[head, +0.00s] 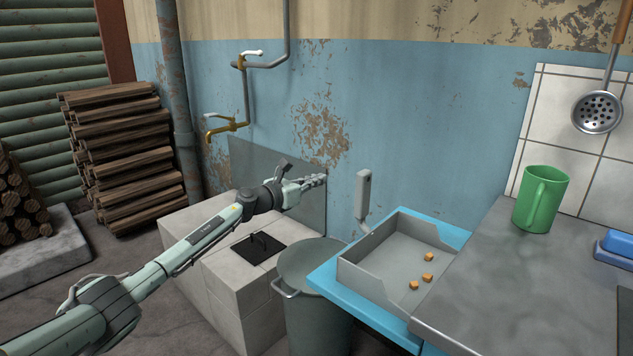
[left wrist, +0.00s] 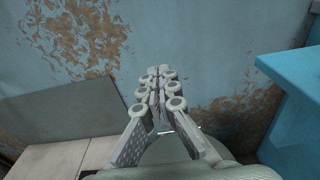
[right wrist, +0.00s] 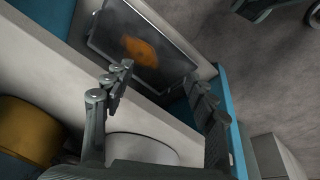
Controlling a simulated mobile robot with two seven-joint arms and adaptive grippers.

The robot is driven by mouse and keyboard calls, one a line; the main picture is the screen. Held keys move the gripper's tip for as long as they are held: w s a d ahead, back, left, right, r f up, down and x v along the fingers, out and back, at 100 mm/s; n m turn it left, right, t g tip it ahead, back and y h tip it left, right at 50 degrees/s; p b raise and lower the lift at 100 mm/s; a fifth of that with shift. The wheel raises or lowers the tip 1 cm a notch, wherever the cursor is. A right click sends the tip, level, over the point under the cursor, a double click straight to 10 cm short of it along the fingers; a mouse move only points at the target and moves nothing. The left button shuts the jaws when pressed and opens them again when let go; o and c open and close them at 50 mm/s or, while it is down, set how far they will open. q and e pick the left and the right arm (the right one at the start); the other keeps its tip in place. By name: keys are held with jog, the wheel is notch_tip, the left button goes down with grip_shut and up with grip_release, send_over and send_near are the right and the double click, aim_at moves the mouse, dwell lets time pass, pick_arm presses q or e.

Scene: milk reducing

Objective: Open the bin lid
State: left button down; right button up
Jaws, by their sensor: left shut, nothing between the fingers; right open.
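A round grey metal bin (head: 318,310) stands on the floor between the tiled block and the blue table, with a handle on its left side. Its top (head: 310,258) shows as a grey oval; I cannot tell whether this is a lid or the open inside. My left gripper (head: 312,182) is shut and empty, above and behind the bin, close to the wall. In the left wrist view the fingers (left wrist: 160,85) are together, pointing at the wall. My right gripper (right wrist: 160,85) is open and empty in the right wrist view; it is outside the head view.
A white tiled block (head: 225,275) with a black handled plate (head: 258,247) stands left of the bin. A grey panel (head: 240,160) stands against the wall. A grey tray (head: 385,265) with several small cubes sits on the blue table (head: 325,277). A green mug (head: 540,198) stands right.

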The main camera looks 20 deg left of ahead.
pick_arm(q)
jog(key=shift+f, duration=0.1)
pick_arm(e)
jog(key=shift+f, duration=0.1)
pick_arm(q)
jog(key=s+a+f+b, duration=0.1)
jog(key=s+f+b, duration=0.1)
jog(key=s, duration=0.3)
jog(key=s+a+f+b, duration=0.1)
jog(key=s+a+f, duration=0.1)
jog(key=s, duration=0.3)
jog(key=shift+a+f+b, duration=0.15)
jog(key=shift+a+b, duration=0.1)
jog(key=shift+b, duration=0.15)
pick_arm(e)
jog(key=w+d+v, duration=0.1)
jog(key=v, duration=0.8)
jog(key=shift+w+d+r, duration=0.2)
jog(key=shift+d+r, duration=0.05)
jog(key=shift+d, duration=0.1)
